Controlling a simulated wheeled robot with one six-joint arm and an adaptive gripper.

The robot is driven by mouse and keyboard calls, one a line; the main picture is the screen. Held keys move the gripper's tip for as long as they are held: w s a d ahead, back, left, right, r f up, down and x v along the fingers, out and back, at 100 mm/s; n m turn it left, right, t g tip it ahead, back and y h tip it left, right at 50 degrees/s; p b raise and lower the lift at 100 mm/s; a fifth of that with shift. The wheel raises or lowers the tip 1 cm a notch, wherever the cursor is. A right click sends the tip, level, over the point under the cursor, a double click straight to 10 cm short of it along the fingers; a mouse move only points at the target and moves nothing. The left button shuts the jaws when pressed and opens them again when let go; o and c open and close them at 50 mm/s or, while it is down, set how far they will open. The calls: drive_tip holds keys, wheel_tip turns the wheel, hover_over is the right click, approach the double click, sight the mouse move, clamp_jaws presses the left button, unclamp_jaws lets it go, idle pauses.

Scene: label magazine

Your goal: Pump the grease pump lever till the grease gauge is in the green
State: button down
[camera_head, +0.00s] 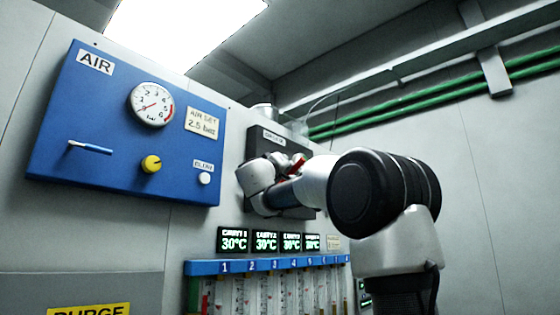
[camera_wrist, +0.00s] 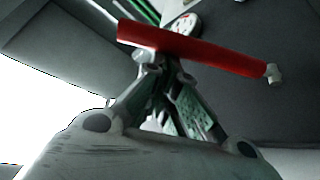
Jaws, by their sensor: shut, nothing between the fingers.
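The grease pump's red lever (camera_wrist: 200,48) crosses the wrist view just beyond my fingertips, with a pale fitting at its right end. A bit of red lever (camera_head: 298,161) also shows beside my wrist in the head view. My gripper (camera_wrist: 158,66) is shut and empty, with its tips close to the lever's underside in the picture; I cannot tell whether they touch. A round white gauge (camera_wrist: 185,23) shows partly behind the lever; its needle and green zone are too small to read. The dark grease panel (camera_head: 262,143) is mostly hidden by my arm.
The blue AIR panel (camera_head: 120,125) at left carries another gauge (camera_head: 152,104), a handle (camera_head: 90,148) and a yellow knob (camera_head: 151,164). Temperature displays (camera_head: 265,241) and a numbered blue rack (camera_head: 240,267) sit below my arm. Green pipes (camera_head: 420,95) run along the right wall.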

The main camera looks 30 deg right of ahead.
drive_tip(key=s+d+f+m+g+h, duration=0.1)
drive_tip(key=s+f+m+g+h, duration=0.2)
drive_tip(key=m, duration=0.4)
drive_tip(key=shift+f+m+g+h, duration=0.3)
drive_tip(key=shift+f+g, duration=0.2)
drive_tip(key=shift+f, duration=0.9)
drive_tip(key=shift+d, duration=0.1)
